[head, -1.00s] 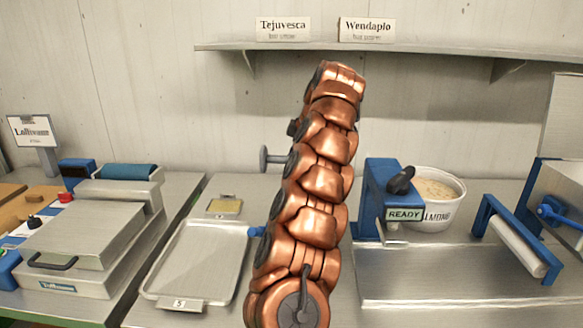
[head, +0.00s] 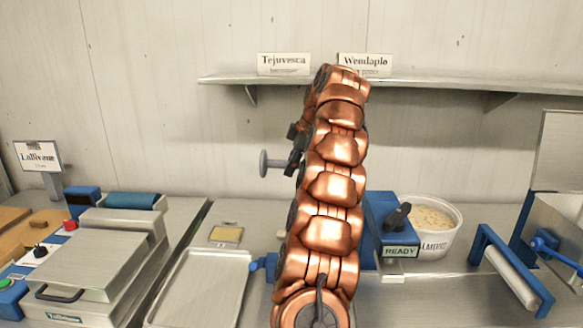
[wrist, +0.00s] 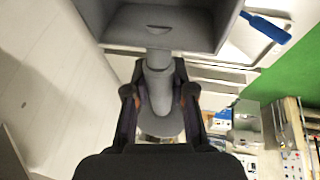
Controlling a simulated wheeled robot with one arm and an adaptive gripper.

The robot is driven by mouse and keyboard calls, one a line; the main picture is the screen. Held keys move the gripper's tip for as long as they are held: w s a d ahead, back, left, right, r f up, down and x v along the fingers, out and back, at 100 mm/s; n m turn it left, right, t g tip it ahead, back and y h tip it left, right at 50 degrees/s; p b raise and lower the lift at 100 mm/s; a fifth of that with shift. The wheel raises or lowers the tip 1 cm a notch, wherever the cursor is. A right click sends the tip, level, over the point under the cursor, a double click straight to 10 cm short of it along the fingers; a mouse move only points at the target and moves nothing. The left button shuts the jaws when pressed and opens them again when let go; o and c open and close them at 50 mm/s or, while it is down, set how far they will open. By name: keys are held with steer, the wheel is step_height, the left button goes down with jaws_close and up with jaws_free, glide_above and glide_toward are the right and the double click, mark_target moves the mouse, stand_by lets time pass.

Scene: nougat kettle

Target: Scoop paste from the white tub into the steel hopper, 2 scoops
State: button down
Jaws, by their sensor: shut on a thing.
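The white tub (head: 447,243) stands on the right of the counter in the head view, with beige paste (head: 430,216) inside. A steel box (head: 563,222) with a blue side, perhaps the hopper, stands at the far right and is cut off by the picture edge. In the wrist view my gripper (wrist: 160,95) is shut on the grey handle of a scoop (wrist: 160,75). The scoop's box-shaped bowl (wrist: 160,28) lies beyond the fingers; I cannot make out paste in it. In the head view my gripper (head: 296,148) is mostly behind my arm, left of the tub and above the counter.
A blue machine with a READY sign (head: 400,252) stands just left of the tub. A roller in a blue frame (head: 512,275) is to its right. A metal tray (head: 205,285) and a press (head: 90,260) are on the left. A shelf (head: 420,83) runs along the wall.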

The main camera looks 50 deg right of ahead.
steer(key=shift+r+p, duration=2.1)
steer(key=shift+r, duration=0.25)
steer(key=shift+a+f, duration=0.1)
